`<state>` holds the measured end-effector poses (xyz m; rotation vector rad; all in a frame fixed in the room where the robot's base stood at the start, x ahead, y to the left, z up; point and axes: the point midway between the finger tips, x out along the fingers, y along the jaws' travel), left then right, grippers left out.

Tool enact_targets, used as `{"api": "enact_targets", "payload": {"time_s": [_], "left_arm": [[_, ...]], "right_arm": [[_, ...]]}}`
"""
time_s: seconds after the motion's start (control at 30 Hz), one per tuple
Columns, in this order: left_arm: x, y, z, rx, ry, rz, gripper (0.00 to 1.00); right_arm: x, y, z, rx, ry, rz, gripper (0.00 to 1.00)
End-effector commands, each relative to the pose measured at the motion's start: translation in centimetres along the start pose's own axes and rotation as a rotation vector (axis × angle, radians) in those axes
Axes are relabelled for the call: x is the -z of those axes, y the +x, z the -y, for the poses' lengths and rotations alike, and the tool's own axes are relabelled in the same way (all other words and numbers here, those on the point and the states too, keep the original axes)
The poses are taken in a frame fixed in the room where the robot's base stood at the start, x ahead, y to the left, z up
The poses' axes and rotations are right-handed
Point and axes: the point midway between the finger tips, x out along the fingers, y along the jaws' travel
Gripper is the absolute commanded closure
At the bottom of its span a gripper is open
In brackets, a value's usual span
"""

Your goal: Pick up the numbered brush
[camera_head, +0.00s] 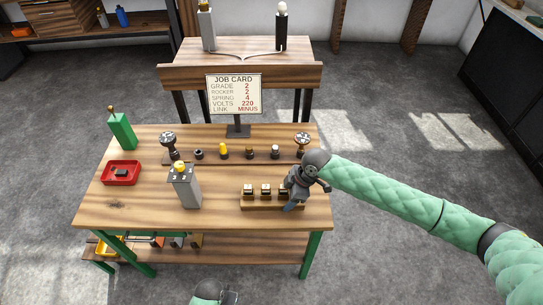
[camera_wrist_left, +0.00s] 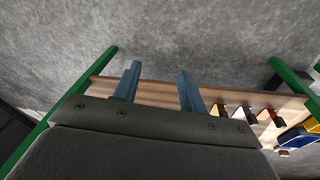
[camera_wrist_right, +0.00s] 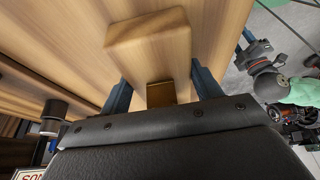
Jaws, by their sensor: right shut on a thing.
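A wooden rack (camera_head: 262,203) at the right front of the table holds several small dark brushes with pale tops, such as the one at the left (camera_head: 248,190). My right gripper (camera_head: 290,206) is at the rack's right end, fingers pointing down. In the right wrist view my right gripper (camera_wrist_right: 160,78) is shut on a brown brush (camera_wrist_right: 161,93), with the rack's wooden end (camera_wrist_right: 148,38) just beyond. No number can be read on it. In the left wrist view my left gripper (camera_wrist_left: 157,72) has its fingers apart and empty, near the lower shelf (camera_wrist_left: 150,93).
The job card (camera_head: 233,93) reads grade 2, rocker 2, spring 4, volts 220, link minus. A grey post with a yellow top (camera_head: 186,188) stands left of the rack. A red tray (camera_head: 121,173) and green block (camera_head: 122,131) are further left. Small parts line the table's back.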

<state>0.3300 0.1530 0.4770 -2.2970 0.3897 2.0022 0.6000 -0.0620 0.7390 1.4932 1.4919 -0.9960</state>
Motion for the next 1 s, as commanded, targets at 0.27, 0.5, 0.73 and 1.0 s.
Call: {"api": "enact_targets", "payload": {"time_s": [0.27, 0.5, 0.73, 1.0], "left_arm": [[9.7, -12.6, -6.4, -0.275, 0.27, -0.097, 0.58], [14.5, -21.0, -10.5, -0.423, 0.547, -0.156, 0.58], [18.3, -24.3, -11.4, -0.444, 0.712, -0.182, 0.58], [22.5, -27.0, -11.3, -0.424, 0.865, -0.195, 0.58]], "right_arm": [[-0.1, 0.2, 0.1, 0.003, 0.0, 0.003, 0.73], [-0.1, 0.2, 0.1, 0.003, 0.0, 0.003, 0.73], [-0.1, 0.2, 0.1, 0.003, 0.0, 0.003, 0.73], [-0.1, 0.2, 0.2, 0.004, 0.0, 0.003, 0.73]]}}
